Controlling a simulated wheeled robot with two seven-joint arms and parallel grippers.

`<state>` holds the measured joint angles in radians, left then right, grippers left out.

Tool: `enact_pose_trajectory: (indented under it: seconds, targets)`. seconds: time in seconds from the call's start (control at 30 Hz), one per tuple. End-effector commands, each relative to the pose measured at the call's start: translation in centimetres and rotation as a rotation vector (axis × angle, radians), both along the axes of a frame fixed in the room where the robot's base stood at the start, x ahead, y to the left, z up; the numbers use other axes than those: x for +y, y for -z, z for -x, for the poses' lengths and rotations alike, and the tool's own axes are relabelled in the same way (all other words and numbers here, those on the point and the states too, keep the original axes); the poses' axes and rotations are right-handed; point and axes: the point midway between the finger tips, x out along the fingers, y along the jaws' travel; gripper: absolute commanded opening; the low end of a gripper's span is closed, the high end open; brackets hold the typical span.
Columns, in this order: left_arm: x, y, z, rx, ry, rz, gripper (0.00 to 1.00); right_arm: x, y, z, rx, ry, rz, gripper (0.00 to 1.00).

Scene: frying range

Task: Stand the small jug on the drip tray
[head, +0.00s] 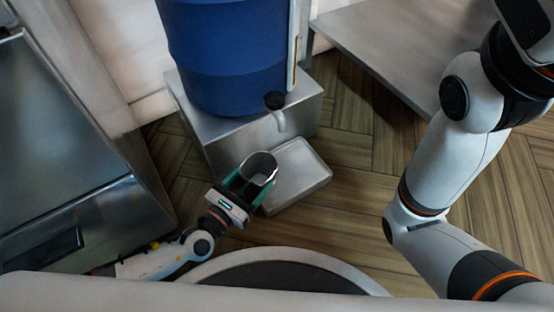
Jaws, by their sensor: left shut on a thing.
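The small jug (261,168) is a metal cup with an open top, seen from above. My left gripper (246,180) is shut on the jug, with its fingers on either side of it. The drip tray (305,178) is a flat silver tray on the floor, in front of the metal stand. The jug shows over the left part of the tray; I cannot tell whether it touches the tray. The jug's underside is hidden. My right arm comes in from the right, but its gripper is out of view.
A blue barrel (226,55) stands on a metal box (215,135). Its tap (277,112) hangs out close above the tray's back edge. A steel unit (60,130) fills the left side, and a steel table (400,45) is at the back right. Wooden floor is clear right of the tray.

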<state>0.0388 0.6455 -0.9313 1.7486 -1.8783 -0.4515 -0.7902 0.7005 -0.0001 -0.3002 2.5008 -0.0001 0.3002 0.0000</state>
Motion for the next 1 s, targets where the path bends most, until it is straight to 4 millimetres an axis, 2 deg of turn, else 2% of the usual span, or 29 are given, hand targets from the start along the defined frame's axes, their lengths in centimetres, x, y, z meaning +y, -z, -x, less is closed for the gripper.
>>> enact_pose_trajectory:
  seconds: [0.03,0.2,0.37,0.63,0.8,0.9,1.0]
  targets:
    - [-0.8,-0.3,-1.4,-0.005,-0.003,0.004,0.42,0.0,-0.2,0.0,0.001,0.0,0.0,0.76]
    - [-3.2,-0.3,-5.1,-0.004,-0.002,0.005,0.42,0.0,-0.3,0.0,0.001,0.0,0.0,0.76]
    - [-4.5,-0.1,-7.3,-0.002,-0.002,0.002,0.42,0.0,-0.1,0.0,0.001,0.0,0.0,0.76]
    - [-5.6,-0.1,-9.0,-0.003,-0.001,0.002,0.42,0.0,0.1,0.0,0.0,0.0,0.001,0.76]
    - [-5.6,3.1,-9.0,0.001,-0.001,-0.001,0.42,0.0,2.7,0.1,-0.003,0.0,0.0,0.76]
    - [-5.6,3.7,-9.0,-0.001,-0.001,0.001,0.42,0.0,3.3,0.0,0.001,0.0,0.0,0.76]
    - [-5.6,3.5,-9.0,-0.002,-0.001,0.001,0.42,0.0,3.1,-0.1,0.003,0.0,0.001,0.76]
